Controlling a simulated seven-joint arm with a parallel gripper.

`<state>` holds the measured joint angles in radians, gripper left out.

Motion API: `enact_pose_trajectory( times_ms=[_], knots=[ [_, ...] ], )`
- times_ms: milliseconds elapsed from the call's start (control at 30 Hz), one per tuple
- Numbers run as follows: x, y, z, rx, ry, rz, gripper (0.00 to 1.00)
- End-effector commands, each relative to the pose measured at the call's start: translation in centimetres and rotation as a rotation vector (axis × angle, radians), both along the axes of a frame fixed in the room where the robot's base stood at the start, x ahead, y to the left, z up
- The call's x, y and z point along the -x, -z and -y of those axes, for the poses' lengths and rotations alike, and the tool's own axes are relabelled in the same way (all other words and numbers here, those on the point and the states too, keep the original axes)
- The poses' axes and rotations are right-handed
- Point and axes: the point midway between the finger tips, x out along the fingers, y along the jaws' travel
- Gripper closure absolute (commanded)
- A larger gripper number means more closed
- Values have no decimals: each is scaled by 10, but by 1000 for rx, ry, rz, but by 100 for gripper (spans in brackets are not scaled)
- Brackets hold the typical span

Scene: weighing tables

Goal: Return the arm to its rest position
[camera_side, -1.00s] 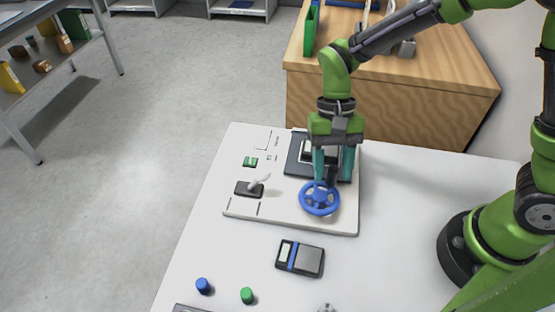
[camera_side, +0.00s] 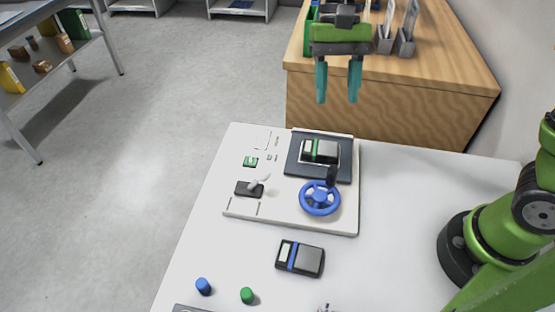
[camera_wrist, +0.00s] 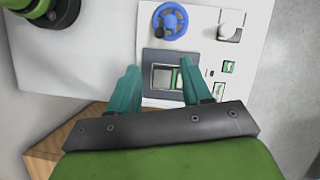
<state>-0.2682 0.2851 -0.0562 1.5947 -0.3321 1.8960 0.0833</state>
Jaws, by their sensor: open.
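My gripper (camera_side: 338,88) is open and empty, with its two teal fingers pointing down. In the side view it is high in the picture, in front of the wooden cabinet and well clear of the white panel (camera_side: 232,205). In the wrist view my gripper (camera_wrist: 158,85) has its fingers apart, with nothing between them. Most of the arm above the gripper is out of the side view.
The panel carries a blue wheel (camera_side: 319,198), a dark plate (camera_side: 344,174) with a green-striped device (camera_side: 320,151), and a lever (camera_side: 250,187). A blue-striped device (camera_side: 300,257) and two small caps lie in front. A wooden cabinet (camera_side: 400,108) stands behind.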

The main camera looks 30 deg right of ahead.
Motion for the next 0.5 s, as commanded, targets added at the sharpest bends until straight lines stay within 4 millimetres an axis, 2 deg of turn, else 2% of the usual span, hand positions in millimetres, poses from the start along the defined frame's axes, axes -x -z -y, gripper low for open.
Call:
enact_pose_trajectory(
  times_ms=[233, 333, 500],
  knots=[
    [-3, 2, 1, 2, -14, 22, 51],
    [-6, 13, 4, 5, -48, 55, 51],
    [8, 17, 22, -18, -121, 225, 51]
  ],
)
